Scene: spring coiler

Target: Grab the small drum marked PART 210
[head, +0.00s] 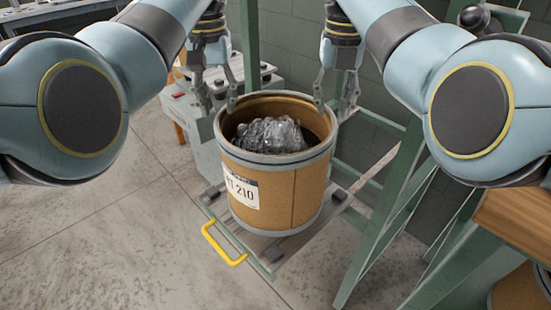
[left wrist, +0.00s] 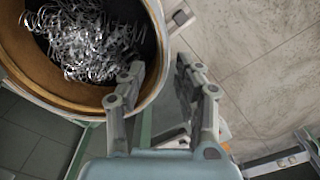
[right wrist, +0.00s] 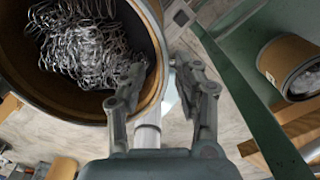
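The small drum (head: 262,188) is brown fibreboard with grey metal rims, upright and open-topped. Its white label (head: 241,192) shows "RT 210", the rest being cut off by the curve. Shiny wire springs lie inside. My left gripper (head: 218,107) is open at the drum's back left rim. In the left wrist view, one finger is over the drum (left wrist: 160,28) and the other outside it. My right gripper (head: 332,108) is open at the right rim. In the right wrist view, the drum's rim (right wrist: 155,28) runs between its fingers. I cannot tell whether any finger touches.
The drum stands on a low grey platform (head: 272,252) with a yellow handle (head: 222,243) at the front left. A green frame (head: 385,215) rises close on the right. Another drum (right wrist: 287,66) is beyond it. A grey machine (head: 205,125) stands behind left. The front left floor is clear.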

